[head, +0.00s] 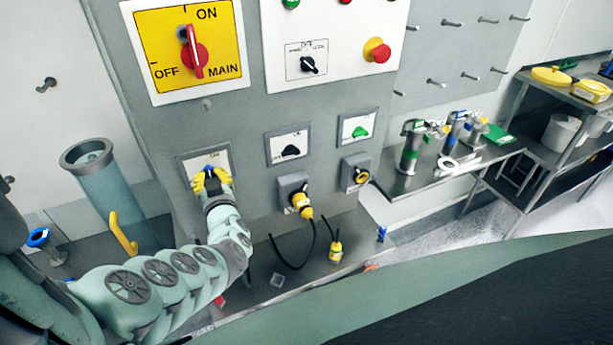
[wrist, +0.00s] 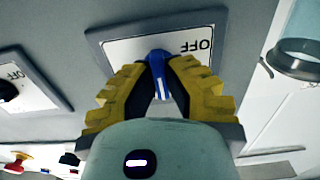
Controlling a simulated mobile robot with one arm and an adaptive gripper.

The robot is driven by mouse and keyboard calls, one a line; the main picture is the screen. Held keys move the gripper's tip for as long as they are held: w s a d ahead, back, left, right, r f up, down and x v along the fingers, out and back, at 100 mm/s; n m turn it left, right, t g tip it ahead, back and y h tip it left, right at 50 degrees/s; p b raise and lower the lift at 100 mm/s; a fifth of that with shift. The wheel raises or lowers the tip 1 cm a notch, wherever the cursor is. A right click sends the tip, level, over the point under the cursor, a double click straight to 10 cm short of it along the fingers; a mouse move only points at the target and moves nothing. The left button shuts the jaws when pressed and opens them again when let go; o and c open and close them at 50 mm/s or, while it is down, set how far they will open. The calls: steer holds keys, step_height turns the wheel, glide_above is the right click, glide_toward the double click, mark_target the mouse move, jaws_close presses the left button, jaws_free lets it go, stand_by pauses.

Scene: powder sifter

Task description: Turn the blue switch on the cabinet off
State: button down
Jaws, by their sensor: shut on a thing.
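The blue switch (wrist: 158,62) sits on a white plate with a grey frame (wrist: 205,30) on the cabinet (head: 225,115). In the wrist view the word OFF shows upside down on that plate. My gripper (head: 210,175) is at the switch, its yellow fingers on either side of the blue handle. In the wrist view my gripper (wrist: 160,85) is shut on the handle. In the head view only a small blue part of the switch (head: 208,168) shows above the fingers. Which marking the switch points to is hard to tell.
A black switch (head: 290,148) and a green switch (head: 359,132) sit to the right, with sockets and a yellow plug (head: 302,205) below. The red main switch (head: 194,55) is above. A clear cylinder (head: 120,200) stands to the left.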

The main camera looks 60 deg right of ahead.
steer(key=n, duration=0.4)
steer(key=shift+f+n, duration=0.15)
steer(key=shift+n, duration=0.25)
steer(key=n+b, duration=0.1)
steer(key=n, duration=0.3)
steer(key=shift+n, duration=0.3)
steer(key=n+b, duration=0.1)
steer(key=n, duration=0.2)
steer(key=shift+f, duration=0.1)
steer(key=n+b, duration=0.2)
steer(key=n, duration=0.3)
steer(key=shift+n, duration=0.3)
steer(key=c, duration=1)
jaws_free()
steer(key=shift+r, duration=0.2)
